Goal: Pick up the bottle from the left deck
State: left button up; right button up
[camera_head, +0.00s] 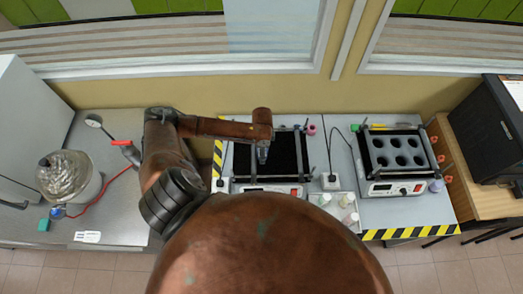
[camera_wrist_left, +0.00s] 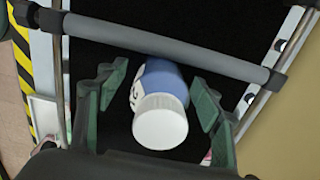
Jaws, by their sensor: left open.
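The left deck (camera_head: 287,155) is a black surface framed by grey bars in the head view. My left gripper (camera_head: 262,156) points down over it. In the wrist view, a blue bottle with a white cap (camera_wrist_left: 160,120) sits over the black deck surface (camera_wrist_left: 205,28). The open green fingers of my left gripper (camera_wrist_left: 158,92) are on either side of it, with gaps visible on both sides. The cap faces the camera. The bottle is not discernible in the head view, where the gripper and arm cover that spot. My right gripper is not in view.
A grey bar (camera_wrist_left: 170,45) crosses just beyond the bottle in the wrist view. A second device with round holes (camera_head: 398,152) stands to the right. A white tray with small bottles (camera_head: 340,208) lies between. A glass vessel (camera_head: 68,175) stands at the left.

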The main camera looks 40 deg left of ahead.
pick_arm(q)
jog(key=c, duration=1.4)
jog(key=shift+r, duration=0.1)
